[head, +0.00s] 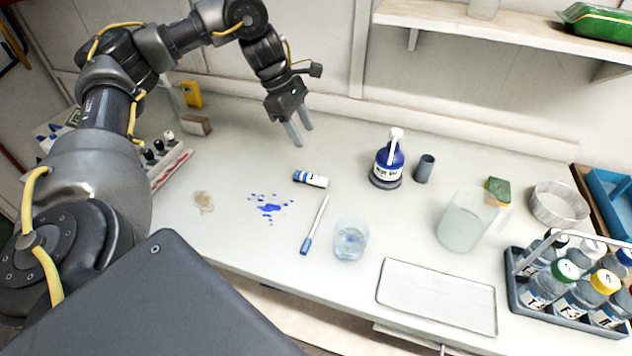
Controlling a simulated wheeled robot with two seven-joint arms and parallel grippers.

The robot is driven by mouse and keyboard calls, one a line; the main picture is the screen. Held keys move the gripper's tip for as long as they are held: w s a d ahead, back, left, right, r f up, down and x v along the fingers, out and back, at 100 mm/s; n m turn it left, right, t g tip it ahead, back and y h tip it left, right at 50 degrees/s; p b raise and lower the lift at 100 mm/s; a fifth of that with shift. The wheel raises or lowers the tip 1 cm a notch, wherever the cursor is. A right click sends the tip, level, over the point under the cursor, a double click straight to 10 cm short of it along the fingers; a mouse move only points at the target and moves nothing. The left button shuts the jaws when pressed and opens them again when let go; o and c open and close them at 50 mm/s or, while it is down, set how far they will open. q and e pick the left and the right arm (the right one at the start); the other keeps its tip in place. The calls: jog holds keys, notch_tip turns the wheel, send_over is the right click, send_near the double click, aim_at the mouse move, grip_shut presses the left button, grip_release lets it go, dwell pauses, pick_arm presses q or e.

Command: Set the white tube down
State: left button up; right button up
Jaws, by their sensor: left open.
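A small white tube (316,180) with a blue end lies on its side on the pale bench, near the middle. My left gripper (299,137) is above and behind the tube, with its two fingers apart and nothing between them. It points down and does not touch the tube. My right gripper is not in view.
Blue spots (268,207) mark the bench left of a blue-and-white stick (314,226). A glass beaker (350,239), a blue bottle (388,164), a dark cup (424,168) and a clear jug (466,220) stand to the right. A white tray (437,295) lies in front. A bottle carrier (518,293) stands far right.

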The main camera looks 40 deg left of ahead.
pick_arm(q)
notch_tip(320, 180, down, 4)
jog(key=b, duration=0.2)
send_over(319, 177)
jog(key=a, duration=0.3)
jog(key=f, duration=0.5)
jog(key=shift+s+d, duration=0.25)
jog(key=shift+s+d+f, duration=0.1)
jog(key=shift+d+f, duration=0.1)
jog(key=shift+f, duration=0.1)
jog(key=x, duration=0.1)
jog(key=p+x, duration=0.1)
jog(key=x, duration=0.1)
jog(key=shift+s+d+f, duration=0.15)
jog(key=shift+d+f, duration=0.05)
jog(key=shift+f, duration=0.05)
jog(key=shift+d+f+p, duration=0.15)
jog(key=shift+f+p, duration=0.15)
jog(key=shift+f, duration=0.2)
grip_shut()
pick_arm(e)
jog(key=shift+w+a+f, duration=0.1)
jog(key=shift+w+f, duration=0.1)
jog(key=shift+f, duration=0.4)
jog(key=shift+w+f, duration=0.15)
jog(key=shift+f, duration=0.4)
pick_arm(q)
jog(key=shift+r, duration=0.1)
